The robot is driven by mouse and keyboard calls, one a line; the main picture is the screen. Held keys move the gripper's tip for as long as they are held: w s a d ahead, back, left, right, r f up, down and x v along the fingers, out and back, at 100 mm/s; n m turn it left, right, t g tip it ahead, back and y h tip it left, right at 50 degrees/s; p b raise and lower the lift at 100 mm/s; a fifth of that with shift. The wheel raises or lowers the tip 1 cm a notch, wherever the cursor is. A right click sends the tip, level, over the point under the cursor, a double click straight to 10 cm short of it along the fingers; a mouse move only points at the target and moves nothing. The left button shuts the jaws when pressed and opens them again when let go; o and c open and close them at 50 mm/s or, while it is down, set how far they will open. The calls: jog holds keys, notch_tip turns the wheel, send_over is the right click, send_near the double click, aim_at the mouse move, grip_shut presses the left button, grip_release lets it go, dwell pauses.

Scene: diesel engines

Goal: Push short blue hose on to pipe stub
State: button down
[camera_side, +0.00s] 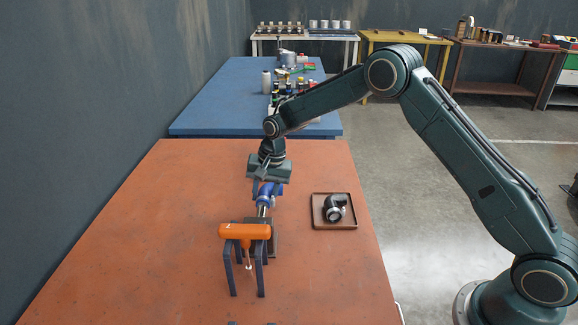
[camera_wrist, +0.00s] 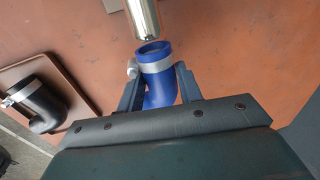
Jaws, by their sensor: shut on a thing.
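The short blue hose (camera_wrist: 158,88) is a bent piece with a pale clamp band round its open end. My gripper (camera_wrist: 157,72) is shut on it, one finger on each side. The hose's open mouth faces the shiny metal pipe stub (camera_wrist: 144,16), whose end is just in front of the rim. I cannot tell whether they touch; the stub does not look to be inside. In the side view the blue hose (camera_side: 268,188) is below my gripper (camera_side: 267,178), with the stub (camera_side: 262,211) on its near side, partly behind the orange body.
A brown tray (camera_side: 318,222) with a black bent hose (camera_side: 336,207) lies to the right. The table's left side is clear; a blue table (camera_side: 215,95) stands behind.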

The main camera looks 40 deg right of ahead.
jog(key=shift+s+a, duration=0.75)
jog(key=shift+s+a, duration=0.55)
dwell(2.5)
jog(key=c, duration=0.9)
grip_release()
jog(key=shift+c, duration=0.2)
notch_tip(320, 180, up, 8)
dwell(0.5)
